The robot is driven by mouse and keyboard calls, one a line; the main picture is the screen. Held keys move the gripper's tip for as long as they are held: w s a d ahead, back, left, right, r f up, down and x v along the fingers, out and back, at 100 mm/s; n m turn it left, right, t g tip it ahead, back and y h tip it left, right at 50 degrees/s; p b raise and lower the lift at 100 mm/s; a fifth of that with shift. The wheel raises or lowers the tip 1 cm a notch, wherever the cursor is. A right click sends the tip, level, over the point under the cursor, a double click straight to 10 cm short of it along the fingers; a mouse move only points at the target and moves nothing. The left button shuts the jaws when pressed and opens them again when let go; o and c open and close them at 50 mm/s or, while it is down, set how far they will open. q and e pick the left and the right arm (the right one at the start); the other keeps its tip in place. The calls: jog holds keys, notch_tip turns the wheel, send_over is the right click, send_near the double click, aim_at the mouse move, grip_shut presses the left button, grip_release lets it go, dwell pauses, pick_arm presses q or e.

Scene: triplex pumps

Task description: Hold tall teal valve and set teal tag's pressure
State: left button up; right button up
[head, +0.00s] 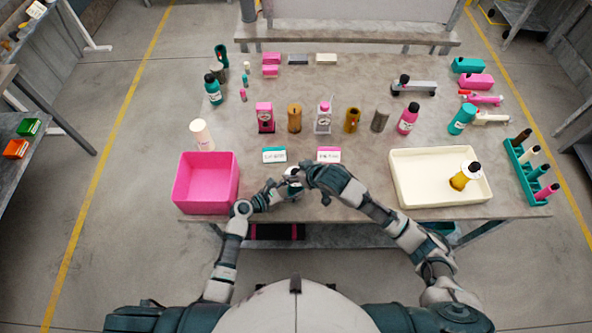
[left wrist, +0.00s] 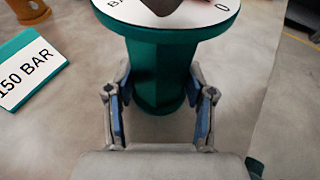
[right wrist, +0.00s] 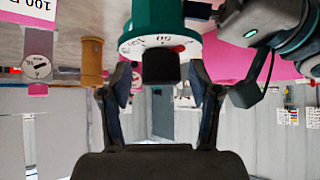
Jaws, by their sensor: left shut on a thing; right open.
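The tall teal valve (left wrist: 160,65) stands upright near the table's front edge, between my grippers. It has a white dial (right wrist: 150,42) with a black knob (right wrist: 160,68); a red mark shows on the dial. My left gripper (left wrist: 161,90) is shut around the valve's teal body below the dial. My right gripper (right wrist: 160,84) is open, its fingers on either side of the knob; contact is unclear. In the head view my right gripper (head: 306,172) partly hides the valve (head: 292,180). The teal tag (head: 274,155) lies behind the valve; it reads 150 BAR in the left wrist view (left wrist: 25,70).
A pink tag (head: 329,155) lies right of the teal one. A pink bin (head: 207,205) stands at the left and a cream tray (head: 430,196) at the right. Several valves, including a brown one (head: 294,118), stand in a row behind.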

jog(key=shift+c, duration=0.2)
jog(key=c, duration=1.1)
jog(key=shift+c, duration=0.2)
jog(key=shift+n, duration=0.3)
jog(key=n+g+y, duration=0.1)
jog(key=n+g, duration=0.1)
jog(key=n+g+y, duration=0.1)
jog(key=n, duration=0.2)
jog(key=shift+w+d+g, duration=0.1)
jog(key=shift+d+g, duration=0.05)
jog(key=shift+g, duration=0.25)
jog(key=n+g+y, duration=0.1)
jog(key=n+g, duration=0.3)
jog(key=n, duration=0.1)
jog(key=shift+n, duration=0.3)
jog(key=n+g, duration=0.2)
jog(key=n+g+h, duration=0.1)
jog(key=n+g, duration=0.1)
jog(key=n, duration=0.1)
jog(key=shift+h, duration=0.3)
jog(key=n+g+h, duration=0.1)
jog(key=n, duration=0.2)
jog(key=n+g+h, duration=0.2)
jog(key=n, duration=0.1)
jog(key=shift+f, duration=0.1)
